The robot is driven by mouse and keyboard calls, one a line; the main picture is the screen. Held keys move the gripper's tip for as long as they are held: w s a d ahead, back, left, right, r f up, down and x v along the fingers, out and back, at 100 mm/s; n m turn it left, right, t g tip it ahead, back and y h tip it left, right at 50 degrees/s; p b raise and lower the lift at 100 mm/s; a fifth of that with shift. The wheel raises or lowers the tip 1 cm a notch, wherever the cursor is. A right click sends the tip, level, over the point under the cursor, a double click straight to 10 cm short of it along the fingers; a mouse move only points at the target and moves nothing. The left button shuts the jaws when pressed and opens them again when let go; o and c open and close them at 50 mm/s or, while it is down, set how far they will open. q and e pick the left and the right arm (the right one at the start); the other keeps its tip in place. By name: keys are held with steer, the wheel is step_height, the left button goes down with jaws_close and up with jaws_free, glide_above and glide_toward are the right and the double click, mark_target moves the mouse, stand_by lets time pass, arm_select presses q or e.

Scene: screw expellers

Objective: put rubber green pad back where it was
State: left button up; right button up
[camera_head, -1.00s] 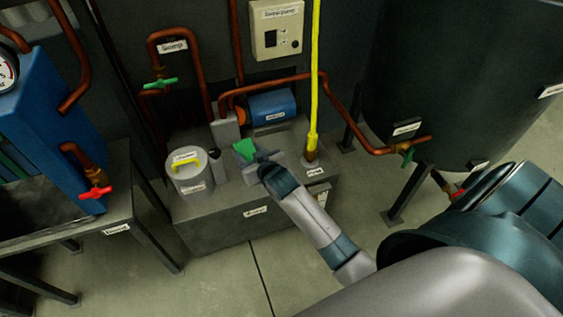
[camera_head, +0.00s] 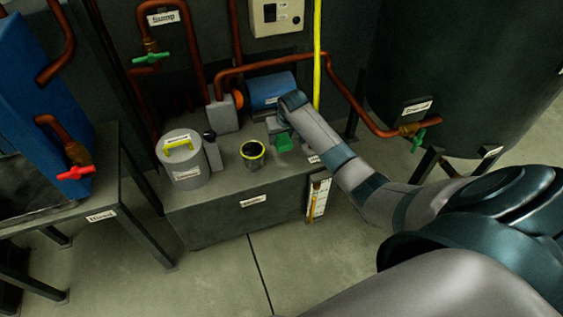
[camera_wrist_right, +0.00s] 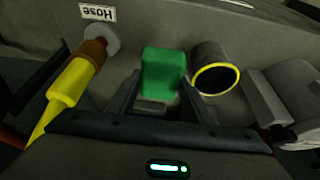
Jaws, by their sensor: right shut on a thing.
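The rubber green pad (camera_head: 284,143) is a small green block over the right part of the grey bench top in the head view. My right gripper (camera_head: 281,127) is shut on it. In the wrist view the pad (camera_wrist_right: 163,72) sits between the two fingers of my right gripper (camera_wrist_right: 160,98). I cannot tell whether the pad touches the bench top. A dark open cup with a yellow rim (camera_head: 253,150) stands just left of the pad. It also shows right of the pad in the wrist view (camera_wrist_right: 216,78). My left gripper is not in view.
A grey canister with a yellow handle (camera_head: 182,160) stands left on the grey bench (camera_head: 225,208). A blue motor (camera_head: 270,92) and copper pipes (camera_head: 240,68) are behind. The yellow hose (camera_wrist_right: 70,82) is beside the pad in the wrist view. A dark tank (camera_head: 450,70) stands right.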

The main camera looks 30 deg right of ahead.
steer(key=shift+f, duration=0.1)
